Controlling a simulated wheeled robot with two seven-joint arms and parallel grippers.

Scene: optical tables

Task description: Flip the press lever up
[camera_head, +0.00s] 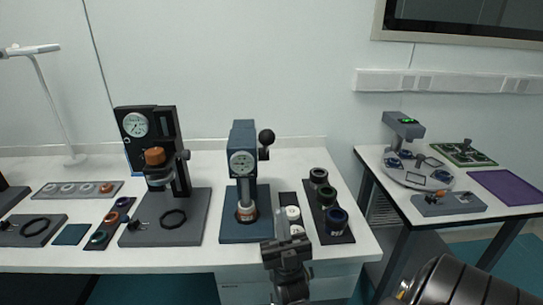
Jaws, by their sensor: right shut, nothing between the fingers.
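The blue press (243,195) stands on its blue base plate near the middle of the white table, with a round dial on its head. Its lever is on the right side of the head and ends in a black ball knob (266,137). The knob is at about the height of the upper head, and a short arm shows below it. My right gripper (286,243) is shut and empty at the front of the table, in front of and below the knob, apart from it. My left gripper is out of view.
A black tray with dark ringed cylinders (327,201) and a strip with white pieces (291,213) sit right of the press. A black dial stand (155,150) stands to its left. A second table (402,198) is at the right.

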